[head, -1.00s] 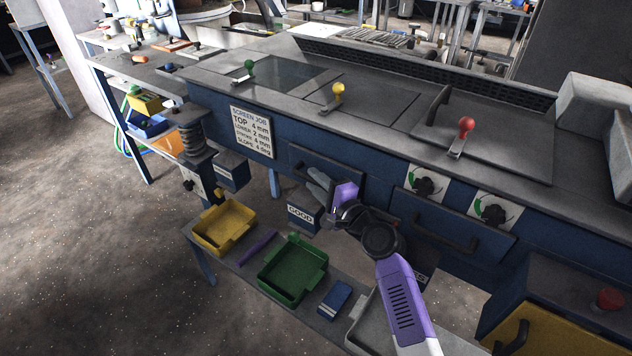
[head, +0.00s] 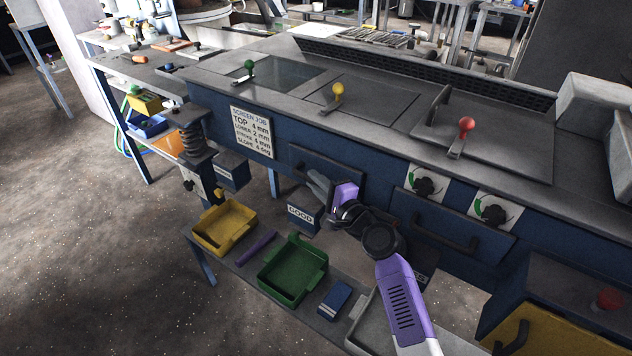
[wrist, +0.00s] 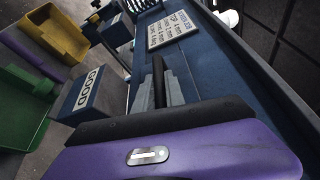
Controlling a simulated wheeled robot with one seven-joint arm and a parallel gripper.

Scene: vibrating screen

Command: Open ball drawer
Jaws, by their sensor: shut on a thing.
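The left drawer (head: 352,178) is a dark blue panel in the front of the blue machine, with a dark bar handle. My gripper (head: 318,184) is in front of this drawer, its grey fingers reaching to the handle. In the wrist view the two grey fingers (wrist: 160,94) are closed on the dark handle bar (wrist: 158,72), one on each side. My purple gripper body hides part of the drawer front. I cannot tell whether the drawer stands out from the machine. No label naming the ball drawer is readable.
A second drawer (head: 470,225) with a bar handle is to the right. Below are a box marked GOOD (head: 303,216), a yellow tray (head: 207,243) and a green tray (head: 279,296) on a low shelf. Green, yellow and red ball-topped levers stand on the machine top.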

